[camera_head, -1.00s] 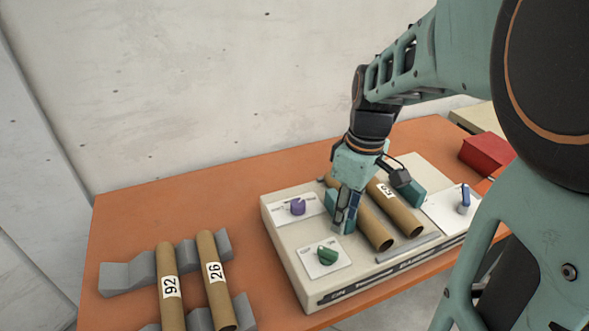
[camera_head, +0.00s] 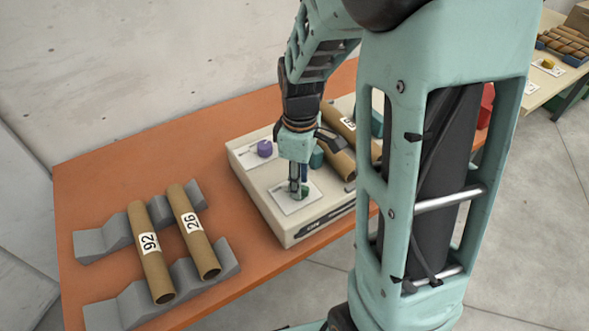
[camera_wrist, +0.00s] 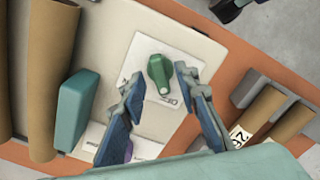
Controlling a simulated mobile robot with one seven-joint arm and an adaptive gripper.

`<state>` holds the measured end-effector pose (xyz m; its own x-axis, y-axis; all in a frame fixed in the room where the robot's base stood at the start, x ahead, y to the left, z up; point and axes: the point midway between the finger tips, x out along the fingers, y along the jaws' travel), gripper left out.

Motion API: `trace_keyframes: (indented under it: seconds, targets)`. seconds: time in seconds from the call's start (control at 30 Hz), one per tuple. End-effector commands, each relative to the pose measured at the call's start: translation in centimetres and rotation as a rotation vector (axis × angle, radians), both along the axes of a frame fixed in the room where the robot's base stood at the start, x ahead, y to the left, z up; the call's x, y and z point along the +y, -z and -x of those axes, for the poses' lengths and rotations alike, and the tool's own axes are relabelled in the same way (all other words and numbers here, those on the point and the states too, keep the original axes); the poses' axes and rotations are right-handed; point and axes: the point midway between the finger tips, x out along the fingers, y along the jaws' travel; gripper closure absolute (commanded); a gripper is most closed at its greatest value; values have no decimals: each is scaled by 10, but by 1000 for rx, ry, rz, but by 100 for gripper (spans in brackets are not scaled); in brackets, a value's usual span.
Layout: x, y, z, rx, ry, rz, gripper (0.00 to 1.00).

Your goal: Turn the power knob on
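A green knob (camera_wrist: 159,72) sits on a white label plate (camera_wrist: 190,60) of the beige machine (camera_head: 265,213). Its narrow end, with a pale mark, points toward small print on the plate, too small to read surely. In the head view the green knob (camera_head: 304,192) is partly hidden by my gripper (camera_head: 297,191). In the wrist view my gripper (camera_wrist: 156,82) is open, its fingertips apart on either side of the knob's narrow end. I cannot tell whether they touch it. A purple knob (camera_head: 265,148) sits on another plate farther back.
Cardboard tubes (camera_head: 340,160) and a teal block (camera_wrist: 77,108) lie on the machine beside my gripper. Two tubes, 92 (camera_head: 149,255) and 26 (camera_head: 194,230), rest on grey supports (camera_head: 103,240) at left. The orange table (camera_head: 90,185) is clear behind them.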

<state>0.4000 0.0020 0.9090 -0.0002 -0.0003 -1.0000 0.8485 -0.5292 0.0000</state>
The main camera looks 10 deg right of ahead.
Motion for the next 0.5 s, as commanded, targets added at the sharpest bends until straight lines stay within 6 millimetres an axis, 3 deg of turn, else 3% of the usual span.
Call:
trace_keyframes:
  seconds: [0.37,0.5]
  targets:
    - [0,6,0,0,1,0,71]
    - [0,6,0,0,1,0,86]
